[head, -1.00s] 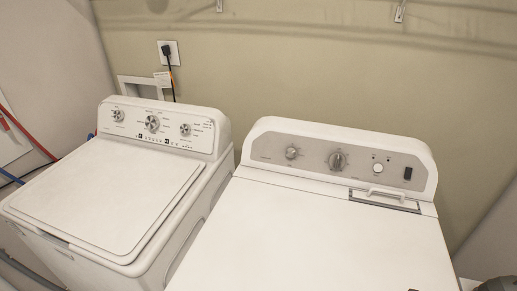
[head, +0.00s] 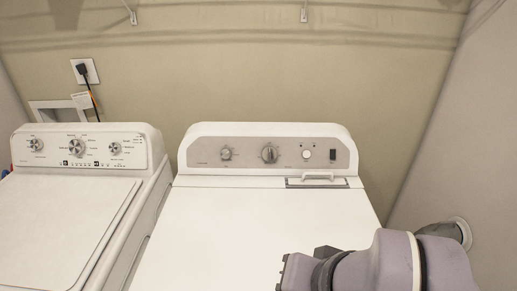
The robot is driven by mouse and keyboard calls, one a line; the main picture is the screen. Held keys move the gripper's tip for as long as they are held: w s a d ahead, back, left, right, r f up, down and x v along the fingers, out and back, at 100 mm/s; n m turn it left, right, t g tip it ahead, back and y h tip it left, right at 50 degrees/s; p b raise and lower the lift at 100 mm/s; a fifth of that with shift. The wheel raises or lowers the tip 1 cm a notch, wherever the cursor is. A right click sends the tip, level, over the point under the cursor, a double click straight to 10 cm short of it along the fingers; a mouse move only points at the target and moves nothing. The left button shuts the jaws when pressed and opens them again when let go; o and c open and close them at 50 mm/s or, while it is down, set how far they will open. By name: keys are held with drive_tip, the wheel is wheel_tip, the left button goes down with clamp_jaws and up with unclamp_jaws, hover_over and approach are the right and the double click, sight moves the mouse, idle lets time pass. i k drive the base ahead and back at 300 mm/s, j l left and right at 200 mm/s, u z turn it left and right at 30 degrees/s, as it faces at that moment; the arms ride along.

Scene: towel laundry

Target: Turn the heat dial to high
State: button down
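The right machine (head: 235,221) has a grey control panel with a small knob (head: 226,154) at left and a larger knob (head: 269,154) in the middle. A round button (head: 306,154) and a dark rocker switch (head: 333,155) sit right of them. The labels are too small to read, so I cannot tell which knob is the heat dial or its setting. My gripper (head: 300,270) shows at the bottom right, over the machine's top and apart from the panel. Its fingers are not clearly seen.
A washer-like machine (head: 65,215) with several knobs stands at left, a narrow gap between them. A wall outlet (head: 85,71) with a black plug is behind it. A wall closes the right side, with a round duct or pipe end (head: 458,232).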

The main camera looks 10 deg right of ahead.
sight(225, 153)
drive_tip(key=i+j+u, duration=0.1)
drive_tip(key=j+u, duration=0.2)
drive_tip(key=u, duration=0.15)
drive_tip(key=i+j+u, duration=0.15)
drive_tip(key=u, duration=0.3)
drive_tip(key=j, duration=0.1)
